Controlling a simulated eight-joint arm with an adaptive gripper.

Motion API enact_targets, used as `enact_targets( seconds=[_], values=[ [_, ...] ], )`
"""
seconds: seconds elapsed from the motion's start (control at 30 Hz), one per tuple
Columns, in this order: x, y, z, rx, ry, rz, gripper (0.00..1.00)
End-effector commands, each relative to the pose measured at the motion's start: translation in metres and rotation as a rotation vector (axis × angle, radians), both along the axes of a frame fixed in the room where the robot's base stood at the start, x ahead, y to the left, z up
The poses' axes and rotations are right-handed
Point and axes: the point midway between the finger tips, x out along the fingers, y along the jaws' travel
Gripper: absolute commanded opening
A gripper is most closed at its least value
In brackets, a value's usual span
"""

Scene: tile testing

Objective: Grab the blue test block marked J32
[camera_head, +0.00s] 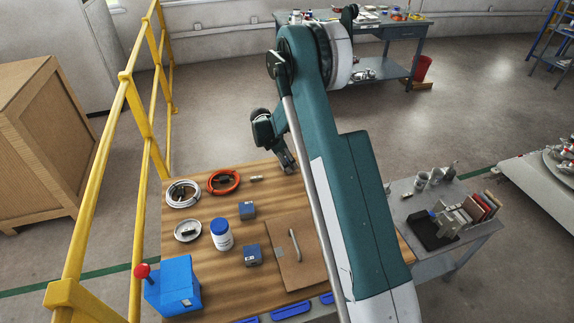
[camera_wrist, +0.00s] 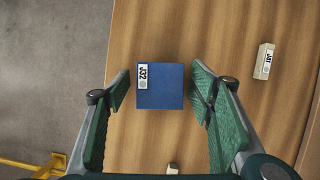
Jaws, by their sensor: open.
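The blue test block marked J32 (camera_wrist: 166,90) lies on the wooden tabletop in the wrist view, its white label at the upper left of its top face. My gripper (camera_wrist: 160,90) is open, with one green-padded finger on each side of the block and visible gaps between. Whether the fingertips are level with the block or above it, I cannot tell. In the head view my gripper (camera_head: 288,166) is over the table's far edge. I cannot make out J32 there; my arm covers that part of the table.
A cream block (camera_wrist: 264,61) lies right of J32. In the head view, two blue-grey blocks (camera_head: 247,210) (camera_head: 252,254), a white jar (camera_head: 221,235), cable coils (camera_head: 183,193) and a blue box (camera_head: 173,286) stand on the table. A yellow railing (camera_head: 138,110) runs along its left.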

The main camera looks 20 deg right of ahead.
Motion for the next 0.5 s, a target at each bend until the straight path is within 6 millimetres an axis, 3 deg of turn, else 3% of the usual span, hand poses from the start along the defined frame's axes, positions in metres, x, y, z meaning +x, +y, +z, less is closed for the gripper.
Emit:
enact_targets(
  seconds=[0.43,0.5],
  values=[
    [-0.0001,0.0003,0.0004,0.0,0.0,0.0,0.54],
    [-0.0001,0.0003,0.0004,0.0,0.0,0.0,0.44]
  ],
)
